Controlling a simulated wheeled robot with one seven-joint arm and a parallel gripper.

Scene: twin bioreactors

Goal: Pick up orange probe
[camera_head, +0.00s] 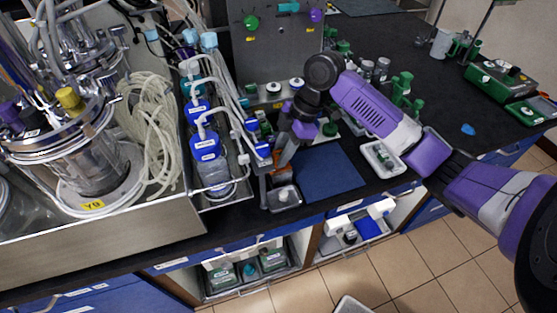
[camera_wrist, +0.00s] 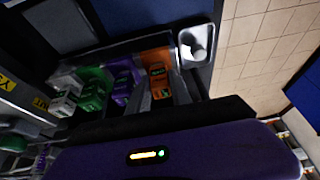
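The orange probe (camera_wrist: 158,75) is in the wrist view. It lies at the right end of a row in a grey holder, next to a purple probe (camera_wrist: 123,80), a green one (camera_wrist: 92,88) and a white one (camera_wrist: 66,85). In the head view a small orange patch (camera_head: 283,172) shows low beside my gripper (camera_head: 281,165), which points down over the holder at the bench's front edge.
A small metal tray (camera_head: 286,198) with a white item stands at the front edge, near the holder. A blue mat (camera_head: 330,172) lies to the right. Blue-capped bottles (camera_head: 207,147) and a steel bioreactor tray (camera_head: 120,235) stand to the left. A grey panel (camera_head: 275,60) rises behind.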

